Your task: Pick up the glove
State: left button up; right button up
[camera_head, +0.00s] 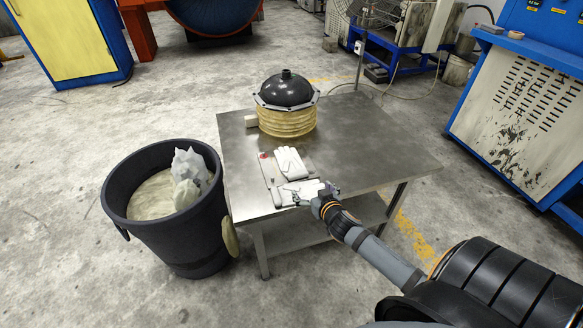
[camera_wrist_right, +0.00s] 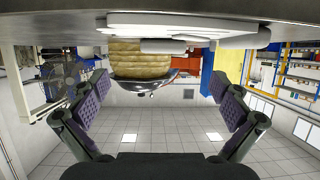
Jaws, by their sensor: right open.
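A white glove (camera_head: 290,162) lies flat on the metal table (camera_head: 385,150), near its left front side. A second flat white item (camera_head: 297,192) lies just in front of it, partly behind my gripper; I cannot tell whether it is a glove too. My right gripper (camera_head: 315,196) is open and empty at the table's front edge, beside that near item and apart from the glove. In the right wrist view, upside down, the open fingers (camera_wrist_right: 160,88) stand wide apart with white flat shapes (camera_wrist_right: 182,22) ahead on the tabletop. My left gripper is not in view.
A black-domed, yellowish ribbed part (camera_head: 287,108) stands at the back of the table, with a small pale block (camera_head: 251,121) beside it. A small red-topped item (camera_head: 263,157) lies left of the glove. A dark bin (camera_head: 120,205) stands left. The table's right half is clear.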

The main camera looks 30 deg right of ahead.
aim_at(299, 177)
jog(key=x, duration=0.3)
jog(key=shift+w+f, duration=0.15)
jog(key=shift+w, duration=0.15)
jog(key=x, duration=0.5)
jog(key=shift+w+a, duration=0.15)
jog(key=shift+w, duration=0.05)
jog(key=shift+s, duration=0.1)
jog(key=shift+c, duration=0.7)
jog(key=c, duration=1)
jog(key=shift+c, duration=0.2)
notch_tip(299, 177, up, 3)
jog(key=shift+r, duration=0.1)
jog(key=s+r+p, duration=0.6)
jog(key=s+r, duration=0.4)
jog(key=s, duration=0.4)
jog(key=shift+a+p, duration=0.3)
